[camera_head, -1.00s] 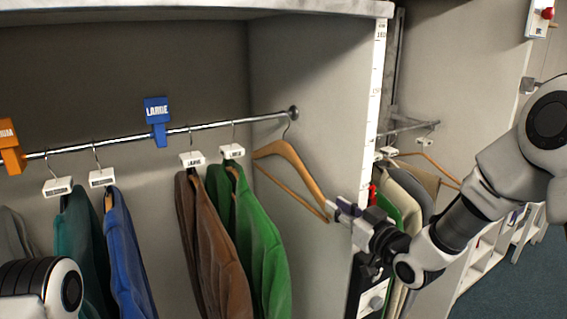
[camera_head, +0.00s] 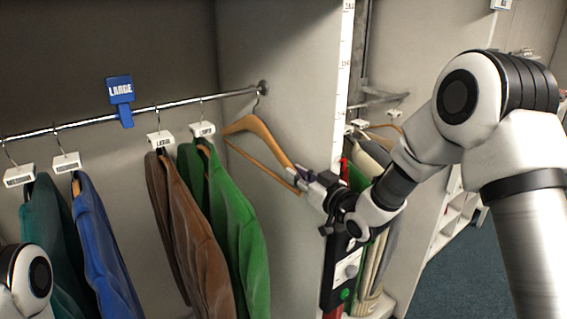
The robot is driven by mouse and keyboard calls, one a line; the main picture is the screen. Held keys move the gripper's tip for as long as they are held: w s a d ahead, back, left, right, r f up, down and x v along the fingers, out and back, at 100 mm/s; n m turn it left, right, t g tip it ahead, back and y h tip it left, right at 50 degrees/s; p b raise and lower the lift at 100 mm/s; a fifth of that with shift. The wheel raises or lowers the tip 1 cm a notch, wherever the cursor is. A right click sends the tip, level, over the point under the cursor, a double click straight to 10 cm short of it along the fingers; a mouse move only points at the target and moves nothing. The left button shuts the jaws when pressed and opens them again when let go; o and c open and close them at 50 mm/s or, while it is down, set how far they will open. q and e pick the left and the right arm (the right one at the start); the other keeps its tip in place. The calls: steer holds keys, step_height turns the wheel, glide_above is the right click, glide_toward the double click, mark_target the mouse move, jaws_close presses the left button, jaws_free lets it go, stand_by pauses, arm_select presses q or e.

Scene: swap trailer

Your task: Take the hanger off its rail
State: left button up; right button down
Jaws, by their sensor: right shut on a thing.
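The bare wooden hanger (camera_head: 262,136) is at the right end of the metal rail (camera_head: 190,104), close to the cabinet's side wall. Its metal hook reaches up to the rail end, and I cannot tell whether it still bears on the rail. My right gripper (camera_head: 302,180) is shut on the hanger's lower right corner. The hanger is tilted, with that corner low. Of my left side only a white and black arm part shows at the lower left; the left gripper is not in view.
A green jacket (camera_head: 240,225) hangs just left of the hanger, beside a brown jacket (camera_head: 180,215) and a blue jacket (camera_head: 103,245). A blue LARGE tag (camera_head: 121,92) clips to the rail. The side wall's front edge (camera_head: 341,80) stands close by my right gripper.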

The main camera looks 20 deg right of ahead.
steer(key=shift+r, duration=0.6)
step_height(320, 180, up, 3)
steer(key=shift+f+p, duration=0.15)
steer(key=shift+p, duration=0.9)
steer(key=v, duration=1.8)
steer(key=shift+f, duration=0.2)
